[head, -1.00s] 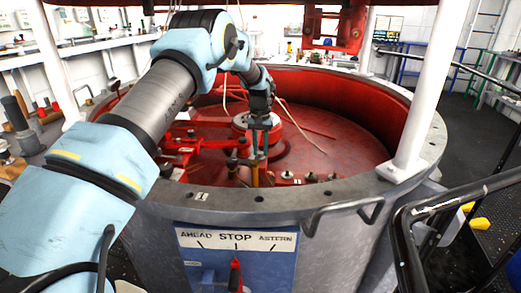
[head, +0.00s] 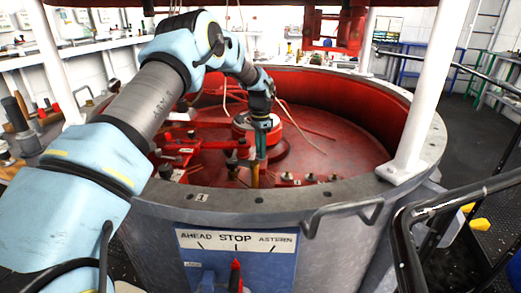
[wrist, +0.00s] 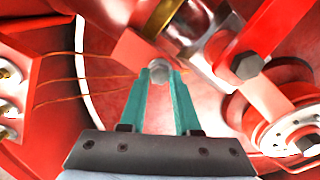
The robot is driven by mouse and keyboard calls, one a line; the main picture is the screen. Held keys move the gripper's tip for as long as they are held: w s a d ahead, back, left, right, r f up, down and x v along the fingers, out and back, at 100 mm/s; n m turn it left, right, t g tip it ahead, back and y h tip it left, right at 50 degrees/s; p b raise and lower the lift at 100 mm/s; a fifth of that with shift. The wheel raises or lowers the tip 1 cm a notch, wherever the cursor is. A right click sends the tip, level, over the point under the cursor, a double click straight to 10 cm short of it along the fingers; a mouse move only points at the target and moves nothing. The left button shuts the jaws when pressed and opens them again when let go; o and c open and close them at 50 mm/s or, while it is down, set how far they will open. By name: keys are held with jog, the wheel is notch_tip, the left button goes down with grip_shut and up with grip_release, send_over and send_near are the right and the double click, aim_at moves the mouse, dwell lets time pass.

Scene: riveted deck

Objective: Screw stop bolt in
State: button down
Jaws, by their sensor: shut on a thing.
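The stop bolt (wrist: 160,70) shows in the wrist view as a grey hex head at the tips of my teal fingers, against a red block (wrist: 135,55). My gripper (wrist: 161,78) is shut on this bolt head. The bolt's shank is hidden, so I cannot tell how deep it sits. In the head view my gripper (head: 261,152) points down inside the red well, above a brass-coloured post (head: 255,178). The bolt itself is too small to make out there.
In the wrist view, a larger hex bolt (wrist: 245,65) sits on a red arm to the right, near a round flanged part (wrist: 295,130). Thin copper wires (wrist: 75,80) run at left. The grey well rim (head: 300,205) and white pillars (head: 420,100) surround the work.

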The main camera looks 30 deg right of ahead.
jog(key=m, duration=0.4)
jog(key=shift+w+d+r+m, duration=0.1)
jog(key=shift+w+r+m, duration=0.05)
jog(key=shift+r+m, duration=0.2)
jog(key=m, duration=0.3)
jog(key=shift+m+p, duration=0.35)
jog(key=m, duration=0.4)
jog(key=m+p, duration=0.1)
jog(key=m, duration=1)
jog(key=shift+p, duration=0.3)
jog(key=m+p, duration=0.1)
jog(key=m, duration=0.4)
jog(key=shift+m, duration=0.4)
